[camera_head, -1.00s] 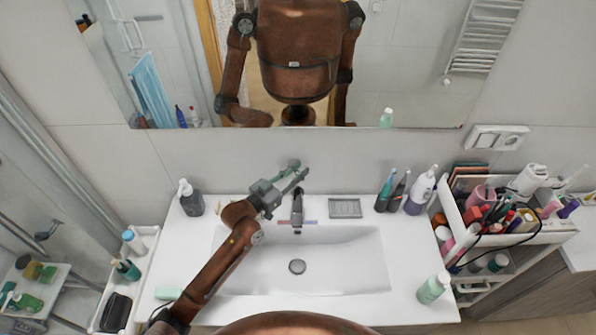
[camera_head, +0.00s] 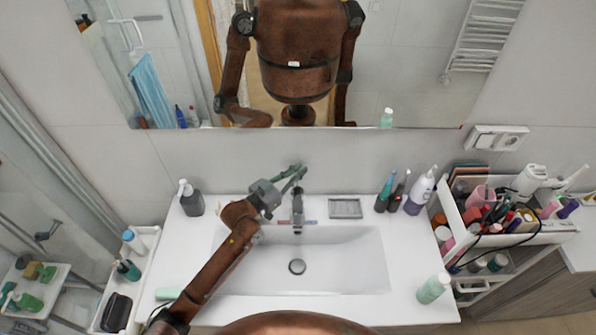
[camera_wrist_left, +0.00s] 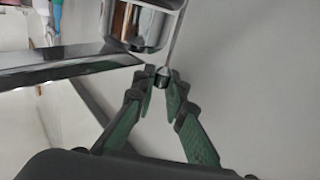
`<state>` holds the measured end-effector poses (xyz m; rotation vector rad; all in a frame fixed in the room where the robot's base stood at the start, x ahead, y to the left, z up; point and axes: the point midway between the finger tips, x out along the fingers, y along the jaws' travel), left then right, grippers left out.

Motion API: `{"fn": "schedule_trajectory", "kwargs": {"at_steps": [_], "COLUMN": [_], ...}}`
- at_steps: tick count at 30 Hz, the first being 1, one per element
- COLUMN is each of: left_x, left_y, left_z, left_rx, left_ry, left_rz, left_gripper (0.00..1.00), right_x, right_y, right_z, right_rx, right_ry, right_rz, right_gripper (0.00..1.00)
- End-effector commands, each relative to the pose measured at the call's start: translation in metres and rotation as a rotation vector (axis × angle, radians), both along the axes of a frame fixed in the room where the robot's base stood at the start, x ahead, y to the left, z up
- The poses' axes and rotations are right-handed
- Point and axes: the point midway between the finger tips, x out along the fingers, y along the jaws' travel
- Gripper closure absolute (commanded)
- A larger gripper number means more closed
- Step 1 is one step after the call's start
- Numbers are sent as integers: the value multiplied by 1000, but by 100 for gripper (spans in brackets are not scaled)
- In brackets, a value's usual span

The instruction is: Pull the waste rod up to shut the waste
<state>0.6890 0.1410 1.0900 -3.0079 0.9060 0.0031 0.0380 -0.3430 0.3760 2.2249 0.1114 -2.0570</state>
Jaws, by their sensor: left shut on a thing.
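My left gripper (camera_head: 296,172) reaches in from the left, above and behind the faucet (camera_head: 297,208). In the left wrist view, the gripper (camera_wrist_left: 162,82) has its green-padded fingers closed on the small dark knob of the waste rod (camera_wrist_left: 173,52). The thin rod runs beside the chrome faucet body (camera_wrist_left: 148,25). In the head view the rod is hidden by the gripper and faucet. The round waste (camera_head: 297,266) lies in the bottom of the white basin (camera_head: 345,262); whether it is open or shut is too small to tell. My right gripper is not in view.
A dark soap dispenser (camera_head: 191,198) stands left of the basin. A filled cosmetics cart (camera_head: 500,235) is at the far right. The wall and mirror are close behind the faucet.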

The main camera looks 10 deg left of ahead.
Motion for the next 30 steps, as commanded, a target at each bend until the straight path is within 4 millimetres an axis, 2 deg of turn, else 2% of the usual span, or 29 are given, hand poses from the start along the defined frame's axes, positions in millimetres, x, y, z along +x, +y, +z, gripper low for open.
{"fn": "schedule_trajectory", "kwargs": {"at_steps": [1,5,14,15,18,26,30], "left_x": [0,0,1,1,1,0,-7], "left_y": [0,0,0,0,0,0,6], "left_z": [8,20,21,21,21,19,18], "left_rx": [2,1,-2,-1,-2,0,2], "left_ry": [-2,-3,-7,-7,-6,-2,-1], "left_rz": [0,0,1,1,0,0,1], "left_gripper": [100,100,100,87,80,79,79], "right_x": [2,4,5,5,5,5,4], "right_y": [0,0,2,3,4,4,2], "right_z": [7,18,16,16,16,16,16], "right_rx": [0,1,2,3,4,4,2], "right_ry": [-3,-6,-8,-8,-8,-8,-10], "right_rz": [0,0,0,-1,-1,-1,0], "right_gripper": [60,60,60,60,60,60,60]}}
